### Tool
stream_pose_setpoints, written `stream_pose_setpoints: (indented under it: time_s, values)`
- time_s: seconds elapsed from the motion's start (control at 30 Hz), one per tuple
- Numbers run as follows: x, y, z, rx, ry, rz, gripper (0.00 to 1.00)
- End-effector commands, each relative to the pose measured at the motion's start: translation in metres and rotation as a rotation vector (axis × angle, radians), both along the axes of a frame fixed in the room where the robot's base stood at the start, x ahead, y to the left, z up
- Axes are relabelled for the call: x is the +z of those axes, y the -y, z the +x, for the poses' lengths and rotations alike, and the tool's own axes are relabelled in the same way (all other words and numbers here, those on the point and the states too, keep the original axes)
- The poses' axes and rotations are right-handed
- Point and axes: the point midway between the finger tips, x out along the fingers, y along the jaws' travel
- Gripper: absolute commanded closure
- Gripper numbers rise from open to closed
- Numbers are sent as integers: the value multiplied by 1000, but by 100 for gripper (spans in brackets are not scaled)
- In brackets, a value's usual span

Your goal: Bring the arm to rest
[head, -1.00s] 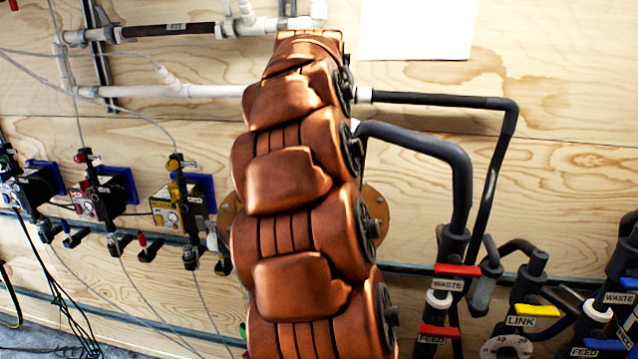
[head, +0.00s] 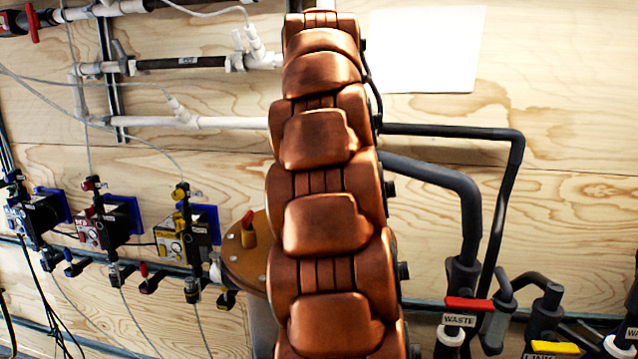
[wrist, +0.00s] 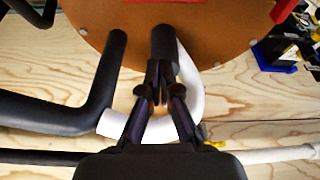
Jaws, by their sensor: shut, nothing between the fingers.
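My arm rises through the middle of the head view as a column of copper-coloured segments in front of the plywood wall (head: 560,220). My gripper is out of sight in the head view. In the wrist view my gripper (wrist: 157,78) is shut and empty, its dark fingers meeting near the middle of the picture. Behind the fingertips are the end of a black pipe (wrist: 163,42) and a curved white pipe (wrist: 190,85). I cannot tell how far the fingertips are from them.
A brown round plate (head: 240,270) with a red-handled valve (head: 248,222) is partly hidden by my arm; it also shows in the wrist view (wrist: 220,40). Black pipes (head: 440,178) run right of my arm. Several small valve units (head: 110,222) line the left. White paper (head: 425,50) hangs above.

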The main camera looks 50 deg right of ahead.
Motion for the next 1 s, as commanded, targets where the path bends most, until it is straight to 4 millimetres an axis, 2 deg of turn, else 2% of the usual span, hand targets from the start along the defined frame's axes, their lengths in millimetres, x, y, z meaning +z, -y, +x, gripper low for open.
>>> stream_pose_setpoints:
  time_s: [0.33, 0.47, 0.73, 1.0]
  values:
    - [1, -1, 0, 0, -1, 1, 100]
    - [-3, -10, 3, 14, -4, 12, 100]
    - [-31, -66, 18, 103, -29, 63, 100]
    - [-68, -130, 21, 213, -71, 117, 100]
